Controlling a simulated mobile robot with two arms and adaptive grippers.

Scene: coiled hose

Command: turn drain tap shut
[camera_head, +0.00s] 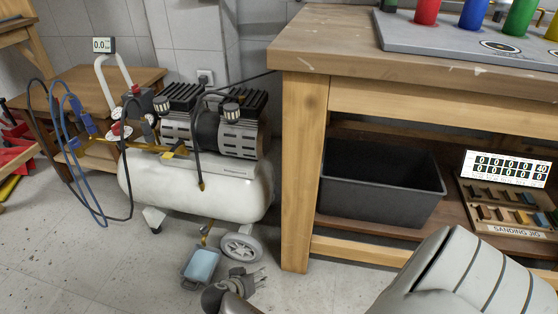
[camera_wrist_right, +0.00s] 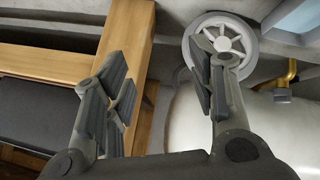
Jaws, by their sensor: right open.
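The compressor's white tank (camera_head: 190,190) stands on the floor at centre left and also fills the lower right of the right wrist view (camera_wrist_right: 245,125). The brass drain tap (camera_head: 205,233) hangs under the tank; in the wrist view its brass part (camera_wrist_right: 289,76) is at the right edge. Its handle position is too small to tell. A light blue container (camera_head: 201,264) sits on the floor below it. My right gripper (camera_head: 252,276) is low, right of the container and apart from the tap. Its fingers (camera_wrist_right: 163,75) are spread with nothing between them. My left gripper is out of view.
The compressor's wheel (camera_head: 242,247) is close to my right gripper and shows ahead in the wrist view (camera_wrist_right: 220,42). A workbench leg (camera_head: 300,170) stands to the right, with a black bin (camera_head: 380,185) on its shelf. Blue and black hoses (camera_head: 65,140) hang at left.

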